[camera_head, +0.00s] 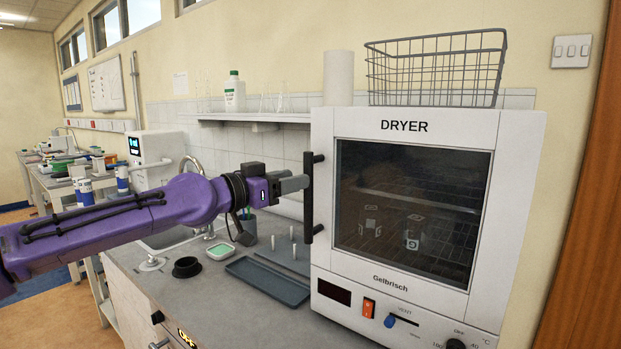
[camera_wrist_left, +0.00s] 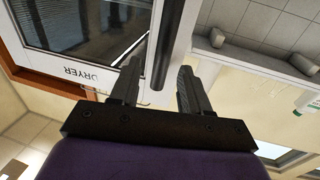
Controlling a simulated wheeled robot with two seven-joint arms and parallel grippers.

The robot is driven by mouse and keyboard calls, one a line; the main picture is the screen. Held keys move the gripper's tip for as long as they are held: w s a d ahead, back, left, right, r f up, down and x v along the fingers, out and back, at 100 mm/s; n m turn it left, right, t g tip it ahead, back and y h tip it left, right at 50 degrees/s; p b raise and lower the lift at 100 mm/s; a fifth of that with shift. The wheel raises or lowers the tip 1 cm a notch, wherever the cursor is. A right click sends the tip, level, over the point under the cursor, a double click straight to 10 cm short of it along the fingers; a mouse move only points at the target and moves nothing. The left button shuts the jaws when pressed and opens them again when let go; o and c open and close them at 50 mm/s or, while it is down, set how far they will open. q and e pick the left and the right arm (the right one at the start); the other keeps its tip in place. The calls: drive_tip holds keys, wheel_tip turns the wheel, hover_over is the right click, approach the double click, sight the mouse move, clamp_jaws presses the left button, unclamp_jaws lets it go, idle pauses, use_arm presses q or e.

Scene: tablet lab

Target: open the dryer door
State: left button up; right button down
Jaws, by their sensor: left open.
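The dryer (camera_head: 345,286) is a white box with a dark window on the right of the head view. Its door (camera_head: 322,258) looks closed. The door has a black vertical handle (camera_head: 308,212) on its left edge. My left gripper (camera_head: 304,182) is at the middle of the handle, coming from the left. In the left wrist view the handle (camera_wrist_left: 163,55) runs between the two fingers of my left gripper (camera_wrist_left: 160,72), which are open on either side of it. I cannot tell whether a finger touches it. Two small things show dimly behind the window. My right gripper is not in view.
A grey tray (camera_head: 268,282), upright pegs and a black ring (camera_head: 187,267) lie on the counter left of the dryer. A wire basket (camera_head: 435,70) and a paper roll (camera_head: 338,78) are on top of the dryer. A shelf (camera_head: 255,117) is on the wall behind.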

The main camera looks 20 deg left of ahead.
use_arm(q)
drive_tip(key=p+x, duration=0.1)
drive_tip(key=x, duration=0.4)
drive_tip(key=shift+w+d, duration=0.1)
drive_tip(key=shift+w, duration=0.3)
drive_tip(key=shift+f, duration=0.1)
clamp_jaws()
